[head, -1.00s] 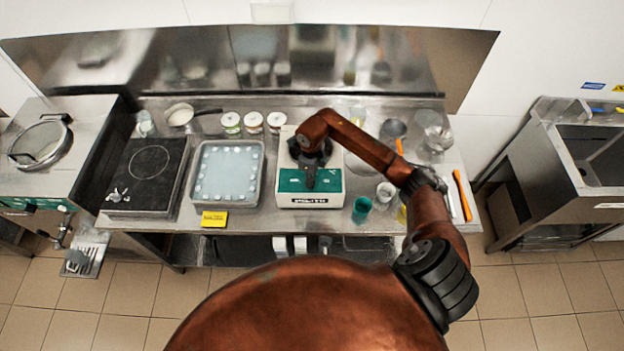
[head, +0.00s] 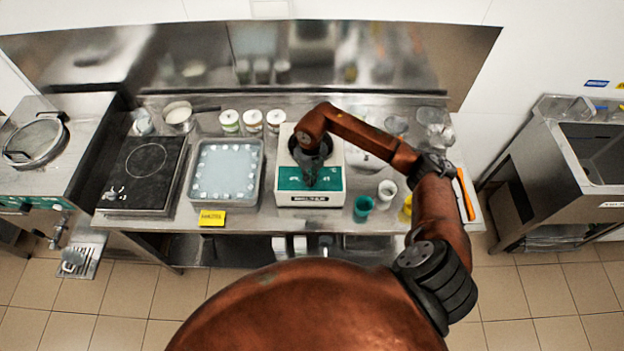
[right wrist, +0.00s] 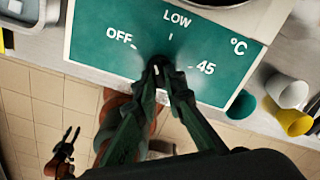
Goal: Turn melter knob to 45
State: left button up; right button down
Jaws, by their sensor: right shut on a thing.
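The melter (head: 335,158) is a white box on the bench with a green front panel (head: 330,180). In the right wrist view the panel (right wrist: 100,48) reads OFF, LOW, 45 and °C. My right gripper (head: 311,182) reaches down to the panel. In the right wrist view its fingertips (right wrist: 161,72) are shut on the dark knob (right wrist: 159,60), which they mostly hide. I cannot tell which mark the knob points to. My left gripper (right wrist: 70,138) shows small at the lower left of the right wrist view, empty, its fingers apart. It is not in the head view.
A grey tray (head: 256,185) and a black hot plate (head: 130,205) stand left of the melter. Lidded jars (head: 252,118) stand behind. A green cup (head: 363,206), a white cup (head: 387,190) and a yellow cup (head: 406,207) stand to the right, close to my right arm.

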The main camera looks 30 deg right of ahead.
jog(key=m+b, duration=0.1)
jog(key=m, duration=0.4)
jog(key=shift+a+m, duration=0.1)
jog(key=shift+m, duration=0.2)
jog(key=m+b, duration=0.1)
jog(key=m, duration=0.4)
jog(key=shift+w+m, duration=0.15)
jog(key=shift+m, duration=0.15)
jog(key=m, duration=0.5)
jog(key=shift+w+b, duration=0.1)
jog(key=shift+b, duration=0.25)
jog(key=shift+m, duration=2.4)
jog(key=c, duration=2.1)
grip_release()
jog(key=shift+o, duration=0.6)
jog(key=shift+a, duration=0.1)
